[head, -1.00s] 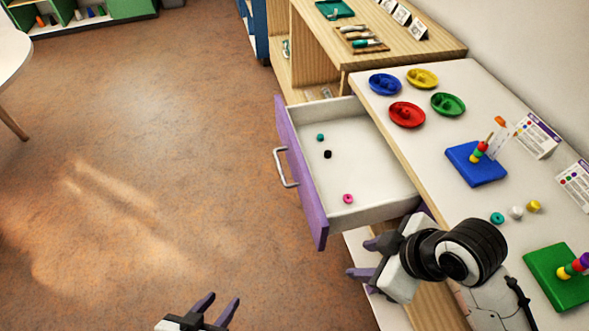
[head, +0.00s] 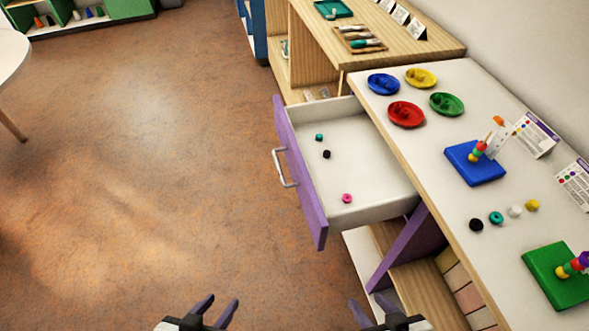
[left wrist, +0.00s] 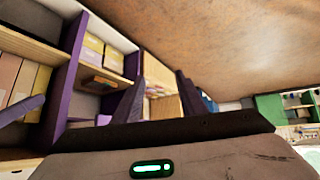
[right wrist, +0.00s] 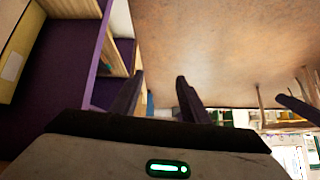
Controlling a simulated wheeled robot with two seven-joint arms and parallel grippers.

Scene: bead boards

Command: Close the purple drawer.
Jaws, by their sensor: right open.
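The purple drawer (head: 302,180) is pulled out from the white-topped unit, with its purple front and silver handle (head: 285,167) facing left. Inside its white tray lie a teal bead (head: 319,137), a black bead (head: 326,154) and a pink bead (head: 347,198). My left gripper (head: 220,309) is at the bottom of the head view, left of and nearer than the drawer, with fingers apart and empty. My right gripper (head: 371,309) is at the bottom, below the drawer's near corner in the picture, open and empty. Neither touches the drawer.
The white tabletop (head: 440,150) holds coloured dishes, a blue board (head: 474,163), a green board (head: 558,276) and several loose beads. Open shelves with purple panels (head: 408,245) lie nearer than the drawer. The brown floor left of the drawer is clear.

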